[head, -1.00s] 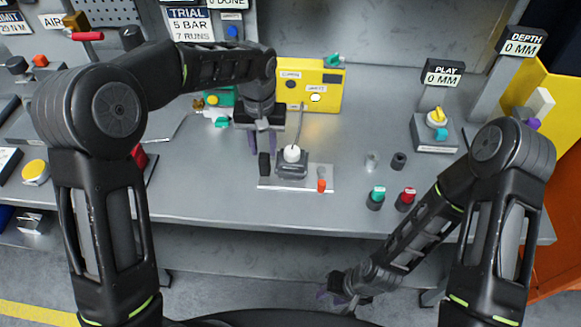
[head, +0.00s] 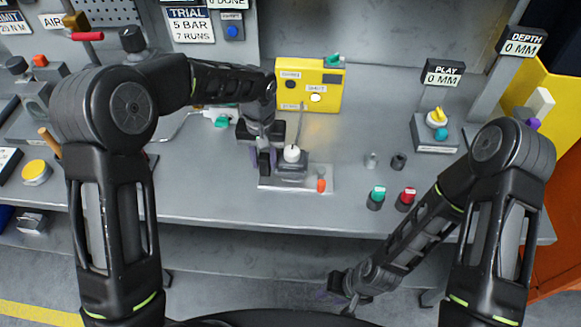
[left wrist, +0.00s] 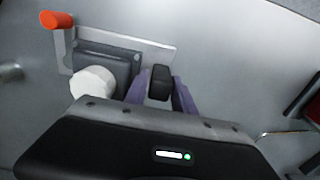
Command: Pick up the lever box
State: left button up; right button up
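A small upright black block (left wrist: 160,82) stands at the left end of a light plate (head: 327,171) on the bench. It is the likely lever box, though no label shows this. My left gripper (head: 263,164) is lowered over it, with one purple finger on each side. The fingers look apart, and I cannot make out firm contact. Beside the block are a dark grey box (left wrist: 108,62) with a white round knob (left wrist: 93,84) and an orange-tipped piece (left wrist: 57,20). My right gripper (head: 338,288) hangs low in front of the bench, away from these things; its opening is unclear.
A yellow panel (head: 327,88) stands behind the plate. Teal (head: 377,194) and red (head: 407,195) buttons, two small cylinders and the PLAY stand (head: 436,140) are to the right. The bench's front edge runs below the plate. Some bench is clear right of the yellow panel.

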pick_arm(q)
grip_shut()
dwell(1.4)
